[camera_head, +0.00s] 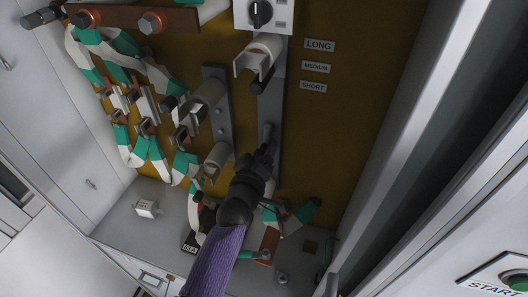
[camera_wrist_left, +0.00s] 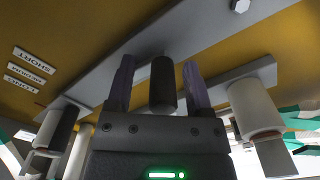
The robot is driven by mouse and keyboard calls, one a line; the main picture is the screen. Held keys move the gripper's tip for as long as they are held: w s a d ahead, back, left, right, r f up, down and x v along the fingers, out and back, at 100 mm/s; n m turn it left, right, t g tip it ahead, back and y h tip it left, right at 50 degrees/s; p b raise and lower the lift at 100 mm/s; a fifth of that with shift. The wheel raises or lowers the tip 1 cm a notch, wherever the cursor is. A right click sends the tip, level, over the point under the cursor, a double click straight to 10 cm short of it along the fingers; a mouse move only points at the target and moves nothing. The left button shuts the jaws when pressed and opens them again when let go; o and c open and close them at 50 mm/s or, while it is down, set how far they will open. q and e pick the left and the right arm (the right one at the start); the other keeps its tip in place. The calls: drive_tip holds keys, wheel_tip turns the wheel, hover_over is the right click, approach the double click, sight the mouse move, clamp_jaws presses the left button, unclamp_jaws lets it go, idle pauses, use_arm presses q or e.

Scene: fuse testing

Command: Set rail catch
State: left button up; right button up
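A grey vertical rail (camera_head: 277,112) is fixed to the gold back panel beside LONG, MEDIUM and SHORT labels. A dark cylindrical knob, seemingly the rail catch (camera_head: 267,132), stands out from the rail, below the SHORT label's level. My left gripper (camera_head: 262,153) is at this knob, its purple-sleeved arm coming from below. In the left wrist view, the knob (camera_wrist_left: 163,85) stands between the two fingers of the left gripper (camera_wrist_left: 159,88), with a gap visible on each side. The gripper is open around it. My right gripper is not in view.
A white clip holder (camera_head: 258,58) sits high on the rail, under a black rotary switch (camera_head: 260,13). White-and-green cables (camera_head: 150,150) and a second plate with holders (camera_head: 217,125) crowd the left. The cabinet's right wall (camera_head: 400,130) and START button (camera_head: 515,281) lie right.

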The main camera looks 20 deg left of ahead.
use_arm(q)
drive_tip(key=shift+s+f, duration=0.1)
drive_tip(key=shift+s, duration=0.25)
drive_tip(key=s, duration=0.9)
drive_tip(key=shift+s, duration=0.15)
drive_tip(key=shift+a, duration=0.1)
